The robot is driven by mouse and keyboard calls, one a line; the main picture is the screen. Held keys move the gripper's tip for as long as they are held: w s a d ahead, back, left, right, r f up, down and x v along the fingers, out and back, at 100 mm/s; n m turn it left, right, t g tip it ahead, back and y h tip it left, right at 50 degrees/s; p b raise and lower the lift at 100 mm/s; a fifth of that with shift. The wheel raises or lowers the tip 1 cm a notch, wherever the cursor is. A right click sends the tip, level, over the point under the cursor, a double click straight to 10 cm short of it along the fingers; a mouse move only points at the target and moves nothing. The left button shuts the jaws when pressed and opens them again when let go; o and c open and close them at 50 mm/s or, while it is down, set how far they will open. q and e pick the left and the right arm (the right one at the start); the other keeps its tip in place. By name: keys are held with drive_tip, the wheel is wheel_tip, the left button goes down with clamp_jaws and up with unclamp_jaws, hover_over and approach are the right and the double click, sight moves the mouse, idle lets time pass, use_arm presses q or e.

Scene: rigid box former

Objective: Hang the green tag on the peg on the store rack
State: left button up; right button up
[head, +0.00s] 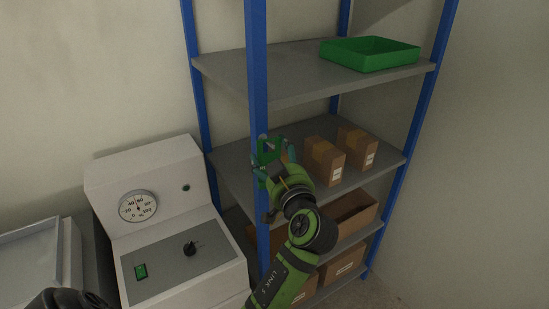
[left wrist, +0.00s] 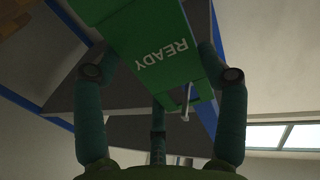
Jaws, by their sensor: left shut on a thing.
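My left gripper (head: 273,172) is shut on the green tag (head: 267,152) at the front blue post of the store rack (head: 257,80), at middle-shelf height. In the left wrist view the tag (left wrist: 152,55) fills the space between the fingers, with the word READY upside down. A small pale peg (left wrist: 187,103) shows at the tag's slot, by the blue post. I cannot tell whether the peg passes through the slot. In the head view the peg is small and hard to make out beside the tag.
The rack's upper shelf holds a green tray (head: 370,54). Brown boxes (head: 324,160) stand on the middle shelf right of my gripper, with more below. A white machine with a gauge (head: 138,206) stands close on the left.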

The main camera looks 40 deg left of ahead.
use_arm(q)
drive_tip(key=o, duration=1)
